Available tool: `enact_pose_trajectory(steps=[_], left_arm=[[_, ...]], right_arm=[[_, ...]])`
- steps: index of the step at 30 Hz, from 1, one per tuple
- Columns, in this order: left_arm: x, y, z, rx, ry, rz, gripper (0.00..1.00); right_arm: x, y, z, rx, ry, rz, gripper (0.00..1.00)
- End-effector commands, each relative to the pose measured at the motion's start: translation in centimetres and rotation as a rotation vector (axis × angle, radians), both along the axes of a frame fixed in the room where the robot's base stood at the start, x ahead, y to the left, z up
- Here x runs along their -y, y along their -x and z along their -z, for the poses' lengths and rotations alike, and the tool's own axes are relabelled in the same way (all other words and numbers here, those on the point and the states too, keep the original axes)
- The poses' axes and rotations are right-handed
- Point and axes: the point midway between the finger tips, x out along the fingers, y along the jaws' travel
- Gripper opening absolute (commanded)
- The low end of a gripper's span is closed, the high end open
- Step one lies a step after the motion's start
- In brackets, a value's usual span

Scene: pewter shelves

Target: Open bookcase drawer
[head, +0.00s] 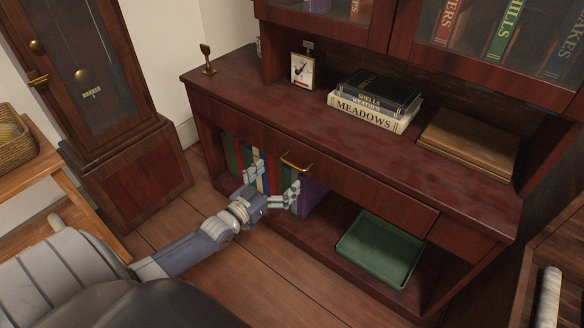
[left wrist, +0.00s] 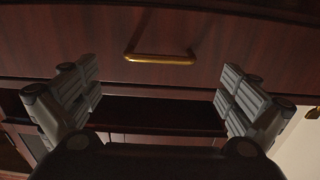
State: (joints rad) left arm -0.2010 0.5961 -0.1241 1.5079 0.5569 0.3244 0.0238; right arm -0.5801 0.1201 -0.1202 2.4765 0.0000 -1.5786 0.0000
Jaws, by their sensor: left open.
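The bookcase (head: 228,83) is dark red wood with a wide drawer (head: 352,182) under its top. The drawer front looks flush with the frame. Its brass handle (head: 296,163) sits near the middle of the front; the handle also shows in the left wrist view (left wrist: 160,58). My left gripper (head: 273,176) is open and empty, just in front of and slightly below the handle in the head view. In the left wrist view the fingers (left wrist: 160,95) spread on both sides, with the handle beyond them and not touched. My right gripper is not in view.
Below the drawer are upright books (head: 231,154) and a green tray (head: 381,248). A tall clock (head: 120,150) stands left. The floor (head: 240,262) before the bookcase is clear.

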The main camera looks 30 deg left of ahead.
Motion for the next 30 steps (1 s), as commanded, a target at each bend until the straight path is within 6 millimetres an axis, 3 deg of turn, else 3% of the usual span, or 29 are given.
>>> enact_pose_trajectory(steps=[3,9,15,23,25,30], left_arm=[[0.2,-2.3,0.2,0.003,0.000,0.000,1.00],[0.4,-5.0,0.2,0.001,0.000,0.000,1.00],[0.5,-6.2,0.1,-0.002,0.001,0.000,1.00],[0.5,-6.3,0.1,-0.003,0.000,0.000,1.00],[0.5,-6.3,0.1,-0.003,0.000,0.000,0.91],[0.5,-6.3,0.1,-0.002,0.000,0.000,0.52]], right_arm=[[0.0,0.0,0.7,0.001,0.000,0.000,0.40],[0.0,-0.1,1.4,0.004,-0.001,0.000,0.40],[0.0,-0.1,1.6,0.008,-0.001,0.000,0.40],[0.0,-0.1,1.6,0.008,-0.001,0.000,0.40],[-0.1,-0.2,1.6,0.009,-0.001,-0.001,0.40],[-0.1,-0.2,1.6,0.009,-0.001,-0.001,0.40]])
